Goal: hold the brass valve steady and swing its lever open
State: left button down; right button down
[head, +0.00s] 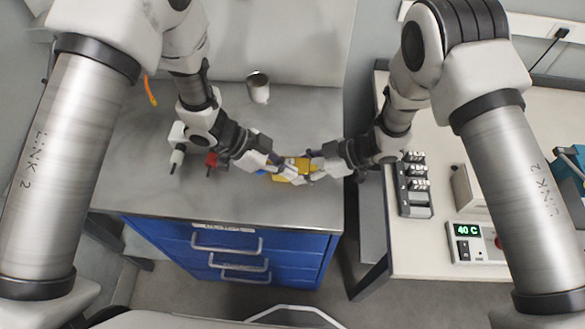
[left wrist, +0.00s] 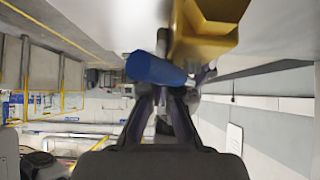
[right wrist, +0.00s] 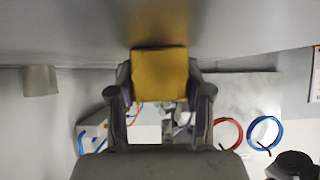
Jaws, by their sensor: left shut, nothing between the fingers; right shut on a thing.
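The brass valve (head: 292,169) is over the grey top of the blue cabinet, partly hidden between my two grippers. My right gripper (head: 316,167) is shut on the valve body; in the right wrist view the yellow brass body (right wrist: 160,76) sits between its fingers. My left gripper (head: 278,167) is shut and empty close beside the valve. In the left wrist view the blue lever (left wrist: 155,69) lies just past the left fingertips (left wrist: 164,88), with the brass body (left wrist: 208,30) above it. I cannot tell whether the left fingers touch the lever.
The cabinet top (head: 290,210) is clear in front of the valve. A metal cup (head: 258,87) stands behind. A red-handled item (head: 211,160) is left of my left gripper. The white table (head: 440,130) at right holds a dark rack (head: 414,190) and a 40 C display unit (head: 470,243).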

pick_arm(q)
jog(key=shift+s+f, duration=0.2)
jog(key=shift+f, duration=0.1)
notch_tip(320, 180, up, 6)
jog(key=shift+w+r, duration=0.15)
dwell(0.3)
jog(key=a+r+n+t+h, duration=0.1)
jog(key=a+n+t+h, duration=0.4)
jog(key=a+n, duration=0.6)
jog(key=s+a, duration=0.1)
jog(key=a, duration=0.5)
jog(key=shift+a+r+h, duration=0.3)
jog(key=shift+a, duration=0.05)
